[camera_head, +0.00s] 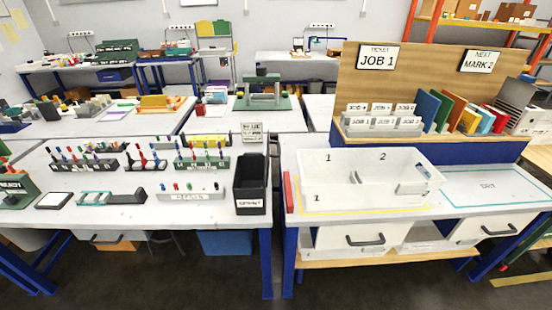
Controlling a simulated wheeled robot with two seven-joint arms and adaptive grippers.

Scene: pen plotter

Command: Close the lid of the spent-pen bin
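The spent-pen bin looks to be the black open-topped box (250,184) near the front right corner of the left bench. It is upright and has a white label on its front that is too small to read surely. Its dark inside shows from above, so it looks open. A dark upright edge rises at its right side; I cannot tell whether this is the lid. No pens can be made out inside it. Neither of my grippers is in view.
A white pen rack (190,193) stands left of the bin, and a green pen rack (203,161) behind that. A small sign (252,131) stands behind the bin. To the right, across a bench gap, are a red bar (289,191) and a white tray (325,183).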

